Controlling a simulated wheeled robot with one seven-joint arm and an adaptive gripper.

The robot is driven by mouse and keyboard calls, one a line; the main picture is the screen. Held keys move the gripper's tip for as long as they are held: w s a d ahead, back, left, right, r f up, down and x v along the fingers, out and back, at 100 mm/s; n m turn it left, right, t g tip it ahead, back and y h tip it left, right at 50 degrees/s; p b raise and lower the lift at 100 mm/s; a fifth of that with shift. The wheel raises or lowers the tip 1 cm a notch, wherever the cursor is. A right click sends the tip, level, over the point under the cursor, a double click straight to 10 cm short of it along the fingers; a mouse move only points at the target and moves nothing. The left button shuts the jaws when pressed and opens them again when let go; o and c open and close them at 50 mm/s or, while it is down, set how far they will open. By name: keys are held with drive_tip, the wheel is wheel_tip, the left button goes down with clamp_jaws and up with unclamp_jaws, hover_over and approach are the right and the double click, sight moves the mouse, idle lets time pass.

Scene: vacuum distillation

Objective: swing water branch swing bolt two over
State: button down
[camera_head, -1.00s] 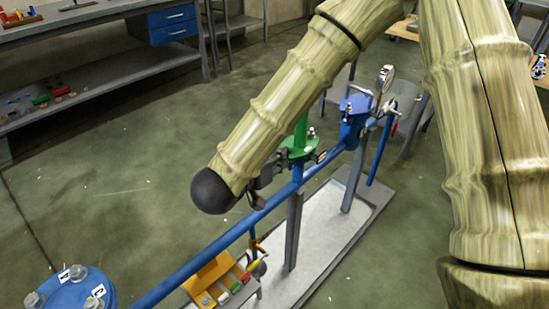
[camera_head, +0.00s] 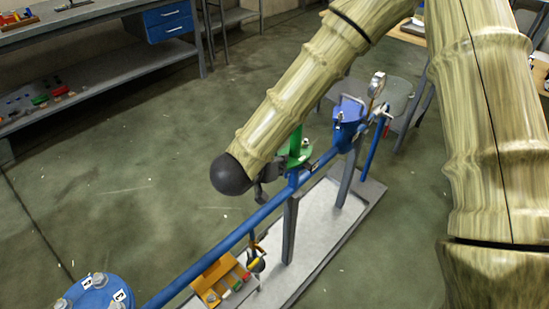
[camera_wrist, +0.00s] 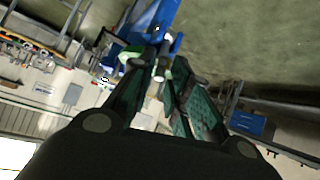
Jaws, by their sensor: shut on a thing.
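The water branch is a long blue pipe (camera_head: 232,238) running diagonally in the head view, with a green flange (camera_head: 297,153) near its middle. My gripper (camera_head: 262,190) is beside the pipe just below the green flange, mostly hidden by my dark wrist end. In the wrist view, my gripper (camera_wrist: 157,80) has its dark green fingers closed around a small metal swing bolt (camera_wrist: 160,70) at the green and blue joint. Most of the bolt is hidden between the fingers. I cannot tell its exact angle.
A blue valve body (camera_head: 349,112) with a gauge (camera_head: 377,85) stands behind the flange. Grey posts (camera_head: 290,232) hold the pipe over a pale base plate. An orange tray (camera_head: 207,291) and a blue lid with bolts (camera_head: 95,297) are in front. Open floor lies left.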

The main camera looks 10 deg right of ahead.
drive_tip(key=shift+d, duration=0.1)
drive_tip(key=c, duration=1.6)
unclamp_jaws()
drive_tip(key=shift+o, duration=0.2)
drive_tip(key=shift+r, duration=0.1)
drive_tip(key=v, duration=1.2)
